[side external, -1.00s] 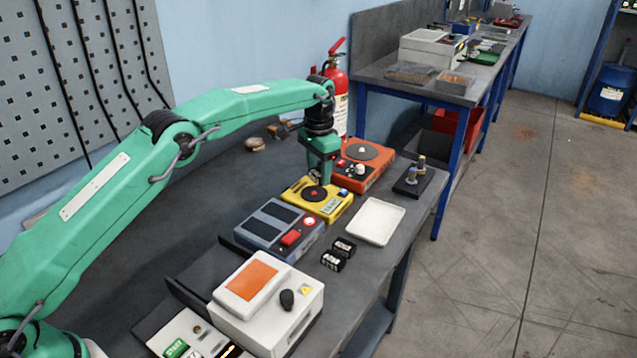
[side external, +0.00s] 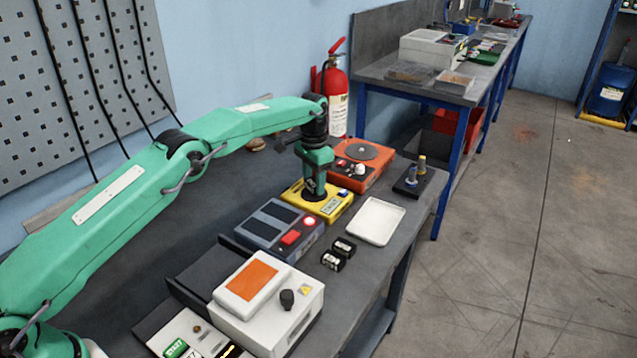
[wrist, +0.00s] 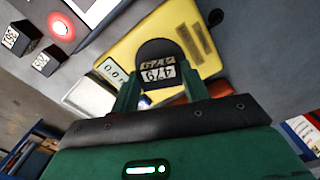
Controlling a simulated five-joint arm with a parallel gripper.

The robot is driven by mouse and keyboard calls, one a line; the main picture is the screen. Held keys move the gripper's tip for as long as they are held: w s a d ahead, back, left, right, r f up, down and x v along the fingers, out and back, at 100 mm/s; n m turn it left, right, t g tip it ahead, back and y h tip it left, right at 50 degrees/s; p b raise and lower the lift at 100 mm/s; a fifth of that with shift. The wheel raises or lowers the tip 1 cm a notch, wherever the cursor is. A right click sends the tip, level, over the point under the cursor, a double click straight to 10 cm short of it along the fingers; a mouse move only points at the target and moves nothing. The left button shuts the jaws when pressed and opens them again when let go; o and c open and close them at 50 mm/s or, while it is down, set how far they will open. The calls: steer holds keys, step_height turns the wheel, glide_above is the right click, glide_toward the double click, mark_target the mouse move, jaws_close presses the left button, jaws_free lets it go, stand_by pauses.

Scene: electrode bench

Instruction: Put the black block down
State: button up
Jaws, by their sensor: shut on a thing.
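The black block (wrist: 158,73) has white number labels and sits between my gripper's two green fingers in the wrist view. My gripper (side external: 314,190) is shut on it, pointing down over the yellow scale (side external: 337,205). The fingers also show in the wrist view (wrist: 159,88). The scale's round black pan (wrist: 155,46) lies directly under the block in the wrist view, and its small display (wrist: 112,69) shows beside it. In the side external view my gripper mostly covers the pan and the block. I cannot tell whether the block touches the pan.
A blue-grey box (side external: 262,222) with a lit red lamp stands on the near side of the scale. An orange device (side external: 374,175) is on the far side. A white tray (side external: 376,221) and two small black blocks (side external: 338,254) lie to the right. A white box (side external: 250,325) stands nearer.

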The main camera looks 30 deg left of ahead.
mark_target(314, 182)
steer(key=shift+f, duration=0.4)
steer(key=shift+f, duration=0.15)
steer(key=o, duration=1.2)
steer(key=shift+r, duration=3.85)
